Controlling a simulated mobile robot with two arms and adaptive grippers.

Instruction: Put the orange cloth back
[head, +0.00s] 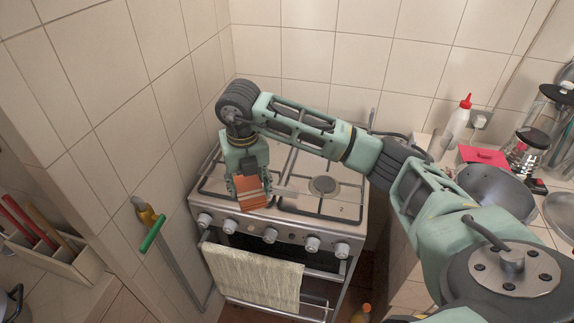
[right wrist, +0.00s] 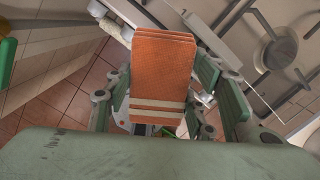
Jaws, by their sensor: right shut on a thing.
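The folded orange cloth (head: 249,192) with pale stripes is held in my right gripper (head: 249,184), above the front left of the stove (head: 284,209). In the right wrist view the cloth (right wrist: 161,75) stands between the fingers of the right gripper (right wrist: 160,95), which are shut on it. The stripes are at its near end. A pale cloth (head: 254,279) hangs over the oven door handle below. My left gripper is not in view.
A wall hook with a green-handled tool (head: 153,234) is left of the stove. A wooden box with red handles (head: 62,255) stands at far left. A metal bowl (head: 494,190), red-capped bottle (head: 457,122) and glass jar (head: 525,150) stand on the right counter.

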